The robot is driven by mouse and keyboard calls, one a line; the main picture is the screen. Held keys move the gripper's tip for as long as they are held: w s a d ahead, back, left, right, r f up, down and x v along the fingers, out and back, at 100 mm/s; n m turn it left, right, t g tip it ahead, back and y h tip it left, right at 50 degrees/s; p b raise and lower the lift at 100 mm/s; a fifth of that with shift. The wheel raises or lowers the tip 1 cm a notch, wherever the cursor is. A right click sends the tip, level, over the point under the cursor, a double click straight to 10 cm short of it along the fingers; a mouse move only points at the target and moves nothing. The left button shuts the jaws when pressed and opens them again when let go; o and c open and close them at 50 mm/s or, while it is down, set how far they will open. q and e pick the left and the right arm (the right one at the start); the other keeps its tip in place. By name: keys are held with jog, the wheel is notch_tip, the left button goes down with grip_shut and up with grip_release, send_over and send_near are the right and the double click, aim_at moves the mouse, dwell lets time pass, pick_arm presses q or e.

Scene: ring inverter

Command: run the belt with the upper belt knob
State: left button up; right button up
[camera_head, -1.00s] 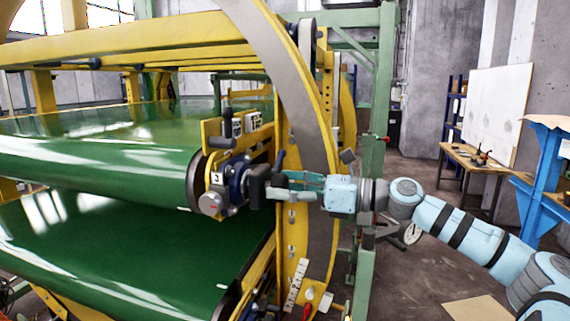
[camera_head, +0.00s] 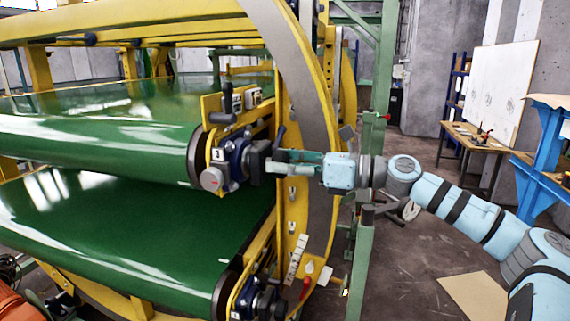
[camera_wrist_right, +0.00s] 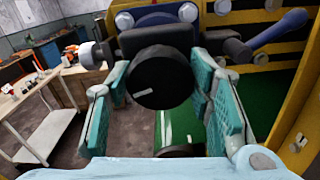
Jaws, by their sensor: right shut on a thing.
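The upper belt knob (camera_head: 259,162) is black and sits at the end of the dark blue drive unit (camera_head: 236,158) beside the upper green belt (camera_head: 95,141). In the right wrist view the knob (camera_wrist_right: 158,78) shows its round black face with a short white mark, slightly tilted. My right gripper (camera_head: 279,162) reaches it from the right. My left gripper is not in view.
A yellow curved frame (camera_head: 320,118) and a green post (camera_head: 372,150) stand close to my right arm. A lower green belt (camera_head: 140,228) has a similar drive unit (camera_head: 262,300). A small black handle (camera_head: 279,136) sits near the knob. A wooden table (camera_head: 478,138) stands back right.

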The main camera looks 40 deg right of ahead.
jog(key=m, duration=0.6)
jog(key=shift+d, duration=0.1)
jog(key=m, duration=0.5)
jog(key=shift+m, duration=0.3)
jog(key=m, duration=0.5)
jog(key=shift+f, duration=0.1)
jog(key=m+b, duration=0.1)
jog(key=m, duration=0.4)
jog(key=shift+f, duration=0.1)
jog(key=m+b, duration=0.1)
jog(key=m, duration=0.4)
jog(key=shift+f, duration=0.1)
jog(key=m+b, duration=0.1)
jog(key=m, duration=0.5)
jog(key=shift+m+b, duration=0.3)
jog(key=shift+b, duration=0.05)
jog(key=m+b, duration=0.1)
jog(key=m, duration=1)
jog(key=shift+a+m+b, duration=0.2)
jog(key=shift+m+b, duration=0.15)
jog(key=shift+m, duration=0.05)
